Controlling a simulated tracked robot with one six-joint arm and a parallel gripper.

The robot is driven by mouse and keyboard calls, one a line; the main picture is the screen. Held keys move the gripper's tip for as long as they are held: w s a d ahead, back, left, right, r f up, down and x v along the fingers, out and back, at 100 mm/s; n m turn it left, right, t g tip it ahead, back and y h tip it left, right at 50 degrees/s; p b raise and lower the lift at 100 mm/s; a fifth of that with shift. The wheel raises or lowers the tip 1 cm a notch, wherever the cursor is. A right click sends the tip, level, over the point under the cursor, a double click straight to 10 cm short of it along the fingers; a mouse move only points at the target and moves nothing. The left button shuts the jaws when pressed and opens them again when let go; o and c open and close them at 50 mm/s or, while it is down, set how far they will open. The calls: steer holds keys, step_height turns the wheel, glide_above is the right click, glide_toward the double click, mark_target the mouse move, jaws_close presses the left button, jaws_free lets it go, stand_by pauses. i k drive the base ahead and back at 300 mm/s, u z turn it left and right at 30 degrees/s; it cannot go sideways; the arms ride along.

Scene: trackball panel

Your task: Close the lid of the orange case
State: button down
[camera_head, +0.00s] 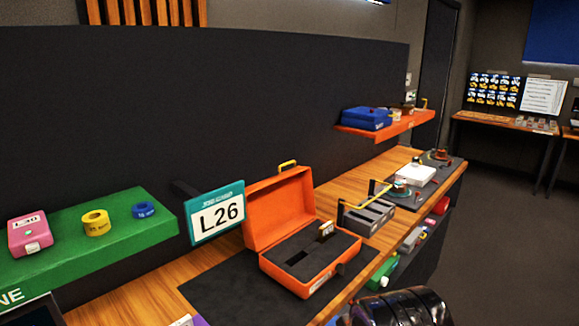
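The orange case (325,283) sits on a dark mat on the wooden bench, just right of the middle of the view. Its lid (280,209) is open, standing up and leaning back at the rear left, with a yellow handle (287,166) on its top edge. The base holds dark foam with cut-out slots, and a small item with a pale face (326,231) stands up from it near the back. My gripper's fingers do not show. A glossy black rounded part at the bottom edge, in front of the case, looks like part of my arm.
A green shelf (90,232) holds a pink box and two tape rolls. A grey toolbox with a yellow handle (367,218) stands behind the case. The dark mat (245,290) is clear left of the case.

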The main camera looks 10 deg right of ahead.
mark_target(277, 205)
steer(key=u, duration=4.2)
steer(key=k, duration=1.15)
steer(key=u, duration=0.05)
